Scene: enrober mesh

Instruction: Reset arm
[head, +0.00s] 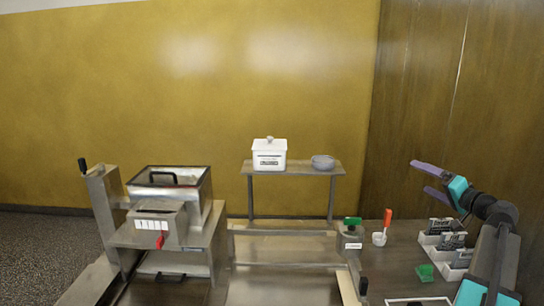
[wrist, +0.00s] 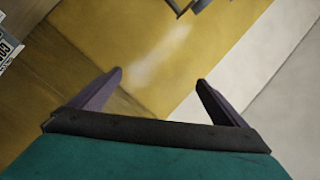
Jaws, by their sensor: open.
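My gripper (head: 428,178) is raised in the air at the right in the head view, above the bench and in front of the brown wood panel. Its two purple fingers are apart, with nothing between them. In the wrist view, my gripper (wrist: 158,85) also shows open and empty, with the yellow wall and wood panel beyond it. My arm reaches up from the lower right of the head view.
A steel machine (head: 165,225) with a crank stands at the left. A white lidded box (head: 269,155) and grey bowls (head: 323,162) sit on a back shelf (head: 297,169).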

